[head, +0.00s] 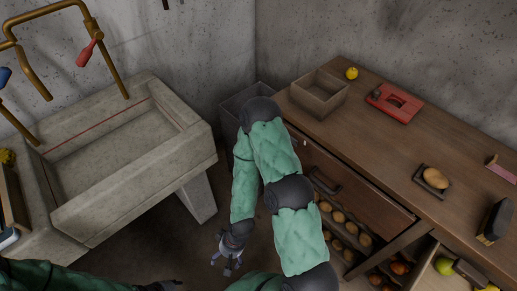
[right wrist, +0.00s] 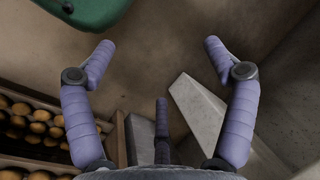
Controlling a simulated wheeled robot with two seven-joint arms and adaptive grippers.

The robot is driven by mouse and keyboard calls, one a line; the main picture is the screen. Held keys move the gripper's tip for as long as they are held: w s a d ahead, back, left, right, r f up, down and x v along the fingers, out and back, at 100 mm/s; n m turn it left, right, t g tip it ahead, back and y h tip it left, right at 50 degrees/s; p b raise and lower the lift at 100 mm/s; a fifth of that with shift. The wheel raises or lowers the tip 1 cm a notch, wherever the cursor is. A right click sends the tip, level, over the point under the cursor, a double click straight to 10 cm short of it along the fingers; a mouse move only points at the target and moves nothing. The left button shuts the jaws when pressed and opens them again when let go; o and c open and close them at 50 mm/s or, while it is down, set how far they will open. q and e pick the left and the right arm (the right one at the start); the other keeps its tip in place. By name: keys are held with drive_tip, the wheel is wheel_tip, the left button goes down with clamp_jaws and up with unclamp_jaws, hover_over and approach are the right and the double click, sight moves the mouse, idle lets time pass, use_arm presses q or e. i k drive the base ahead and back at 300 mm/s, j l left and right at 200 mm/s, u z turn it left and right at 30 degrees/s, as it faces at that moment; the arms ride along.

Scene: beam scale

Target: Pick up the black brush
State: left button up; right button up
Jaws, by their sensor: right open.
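A dark, block-shaped object that looks like the black brush (head: 495,222) stands on the wooden table near the right edge of the head view. A paler strip shows along its lower edge. My right gripper (head: 228,258) hangs low over the floor, left of the table and well apart from the brush. In the right wrist view my right gripper (right wrist: 160,62) has its purple fingers spread, with nothing between them. The brush is not seen in that view. My left gripper (head: 160,286) is partly cut off at the bottom edge of the head view, and its fingers are unclear.
The wooden table (head: 385,140) holds an open box (head: 320,94), a yellow fruit (head: 352,73), a red object (head: 395,103) and a potato (head: 436,177) on a small dark tray. Potato racks (head: 345,232) and a fruit crate (head: 428,272) sit below. A stone sink (head: 120,165) stands left.

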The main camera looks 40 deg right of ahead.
sight(495, 224)
drive_tip(key=j+z, duration=0.2)
drive_tip(key=z, duration=2)
drive_tip(key=i+l+z, duration=0.1)
drive_tip(key=z, duration=1.3)
